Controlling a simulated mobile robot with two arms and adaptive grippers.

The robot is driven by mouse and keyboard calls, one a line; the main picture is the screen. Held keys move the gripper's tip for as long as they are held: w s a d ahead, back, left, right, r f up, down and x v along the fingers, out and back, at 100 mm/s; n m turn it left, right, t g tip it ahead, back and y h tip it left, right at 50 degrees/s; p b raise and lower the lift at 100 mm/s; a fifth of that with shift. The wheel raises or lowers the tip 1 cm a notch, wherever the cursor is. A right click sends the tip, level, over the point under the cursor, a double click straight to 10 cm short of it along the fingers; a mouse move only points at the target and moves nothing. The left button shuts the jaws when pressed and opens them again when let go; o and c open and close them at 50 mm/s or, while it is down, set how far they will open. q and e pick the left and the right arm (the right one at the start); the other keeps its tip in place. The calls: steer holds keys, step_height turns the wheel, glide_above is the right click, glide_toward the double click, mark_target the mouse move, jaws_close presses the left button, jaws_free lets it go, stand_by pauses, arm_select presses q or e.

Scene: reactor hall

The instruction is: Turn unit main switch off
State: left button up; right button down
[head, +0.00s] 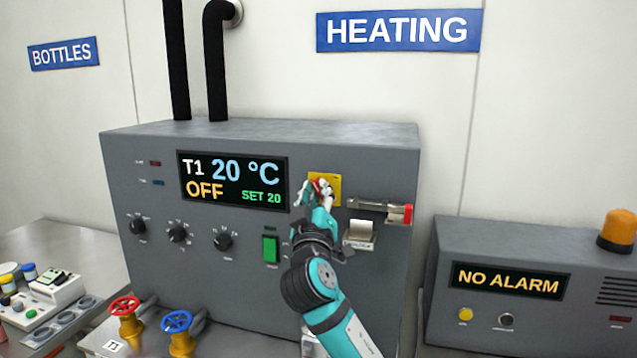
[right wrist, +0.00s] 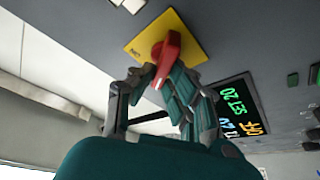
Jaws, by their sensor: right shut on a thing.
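The unit main switch is a red handle (right wrist: 168,52) on a square yellow plate (right wrist: 187,33) on the front of the grey heating unit (head: 385,145). In the head view the yellow plate (head: 325,177) is right of the display, and only a bit of red shows between my fingers. My right gripper (head: 319,188) is shut on the red handle; in the right wrist view its fingers (right wrist: 160,80) close around the handle's lower part. The handle stands out from the plate; its exact angle is hard to tell. My left gripper is not in view.
The unit's display (head: 232,181) reads T1 20 °C, OFF, SET 20. A green switch (head: 270,249) and black knobs (head: 223,241) sit left of my arm. A red-tipped lever (head: 407,213) sits close right. Red (head: 125,306) and blue (head: 177,321) valve wheels stand lower left.

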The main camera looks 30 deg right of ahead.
steer(key=n+y+p, duration=0.2)
steer(key=n+p, duration=0.2)
steer(key=p, duration=0.1)
steer(key=n+y+p, duration=0.2)
steer(key=n+p, duration=0.2)
steer(key=n, duration=0.1)
steer(key=shift+w+a+p, duration=0.1)
steer(key=shift+p, duration=0.25)
steer(key=shift+f+n+g+y+p, duration=0.25)
steer(key=shift+n+g+p, duration=0.15)
steer(key=shift+n, duration=0.55)
steer(key=shift+f+n+g+y+p, duration=0.15)
steer(key=shift+n+g+y+p, duration=0.2)
steer(key=shift+n, duration=0.6)
steer(key=shift+f, duration=0.1)
steer(key=c, duration=1.3)
jaws_free()
steer(key=shift+c, duration=0.2)
steer(key=shift+a, duration=0.1)
steer(key=v, duration=1.2)
